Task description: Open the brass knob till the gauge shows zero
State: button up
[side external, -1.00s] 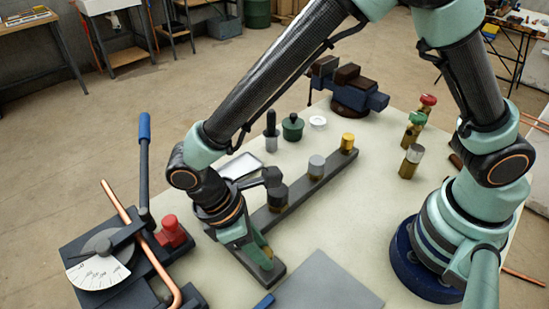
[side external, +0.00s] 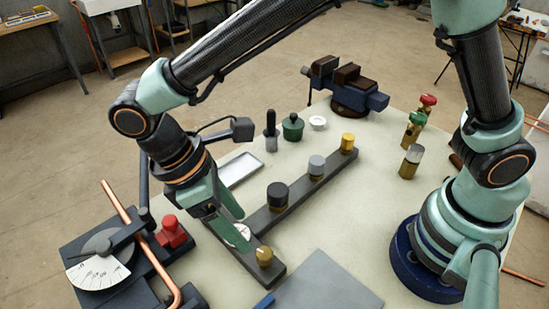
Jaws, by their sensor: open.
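A dull brass knob (side external: 264,256) stands at the near end of a dark grey bar. A yellow knob (side external: 348,141) stands at the bar's far end, with a black knob (side external: 278,194) and a grey knob (side external: 316,165) between. A small white round face, seemingly the gauge (side external: 243,231), shows beside the near end, partly hidden by my fingers; its reading is too small to tell. My gripper (side external: 238,229) is open and empty, above and left of the dull brass knob and apart from it.
A pipe bender with a white angle scale (side external: 97,273), copper pipe and red block (side external: 172,230) stands at the left. A white tray (side external: 240,169) lies behind the bar. A vise (side external: 352,92) and several valves stand farther back. A grey plate (side external: 328,284) lies in front.

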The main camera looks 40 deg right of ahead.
aim_at(264, 253)
jog(key=shift+v, duration=1.45)
jog(key=s+d+m+t+y, duration=0.3)
jog(key=d+m, duration=0.1)
jog(key=m, duration=1.3)
notch_tip(264, 253, down, 11)
jog(key=shift+s+f, duration=0.1)
jog(key=shift+f, duration=0.1)
grip_shut()
